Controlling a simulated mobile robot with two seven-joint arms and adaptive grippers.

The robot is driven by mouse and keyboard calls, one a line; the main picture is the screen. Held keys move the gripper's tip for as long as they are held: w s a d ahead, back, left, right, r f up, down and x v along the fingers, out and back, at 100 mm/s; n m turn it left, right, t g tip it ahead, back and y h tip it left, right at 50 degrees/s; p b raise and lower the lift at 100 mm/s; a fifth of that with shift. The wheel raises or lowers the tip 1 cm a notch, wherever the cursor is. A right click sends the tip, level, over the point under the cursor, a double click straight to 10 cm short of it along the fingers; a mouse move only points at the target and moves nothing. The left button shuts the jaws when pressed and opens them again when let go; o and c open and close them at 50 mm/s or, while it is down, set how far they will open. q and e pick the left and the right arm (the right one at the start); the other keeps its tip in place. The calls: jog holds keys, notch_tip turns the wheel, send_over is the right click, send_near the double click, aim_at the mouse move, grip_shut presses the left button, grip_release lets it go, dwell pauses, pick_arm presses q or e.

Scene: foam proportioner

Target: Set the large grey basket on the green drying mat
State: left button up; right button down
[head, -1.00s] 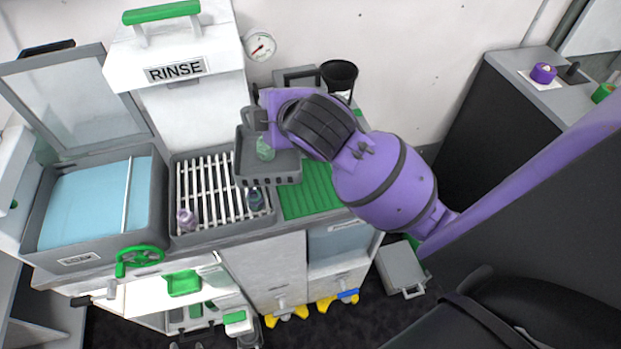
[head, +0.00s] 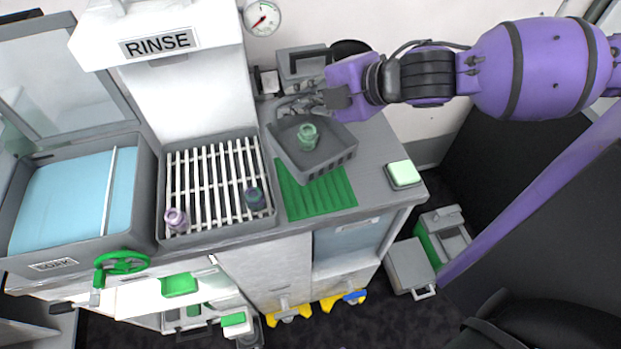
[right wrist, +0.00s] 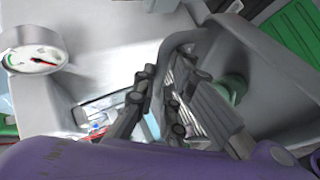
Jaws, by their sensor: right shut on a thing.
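The large grey basket (head: 333,163) hangs tilted over the back part of the green drying mat (head: 318,199) in the head view. A small green translucent bottle (head: 308,138) is inside it. My right gripper (head: 303,103) is shut on the basket at its back edge. In the right wrist view the fingers (right wrist: 165,105) close around the basket's grey handle (right wrist: 180,42), and the green bottle (right wrist: 232,92) shows inside the basket. The basket hides the back of the mat; whether its underside touches the mat I cannot tell. My left gripper is out of view.
Left of the mat is a slatted rinse tray (head: 262,223) with a purple bottle (head: 176,219) and a dark bottle (head: 254,198). A blue-filled basin (head: 70,205) stands farther left. A pale green block (head: 403,174) sits on the counter right of the mat. A gauge (head: 262,18) is behind.

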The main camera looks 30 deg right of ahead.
aim_at(288, 128)
jog(key=shift+s+a+f+n+y+b, duration=0.1)
jog(key=shift+s+f+n+y+b, duration=0.1)
jog(key=shift+s+n+y+b, duration=0.15)
jog(key=shift+s+f, duration=0.1)
jog(key=shift+f, duration=0.1)
jog(key=shift+g, duration=0.3)
notch_tip(288, 128, down, 6)
jog(key=shift+f+b, duration=0.15)
jog(key=shift+b, duration=0.45)
notch_tip(288, 128, down, 3)
jog(key=c, duration=1.8)
grip_release()
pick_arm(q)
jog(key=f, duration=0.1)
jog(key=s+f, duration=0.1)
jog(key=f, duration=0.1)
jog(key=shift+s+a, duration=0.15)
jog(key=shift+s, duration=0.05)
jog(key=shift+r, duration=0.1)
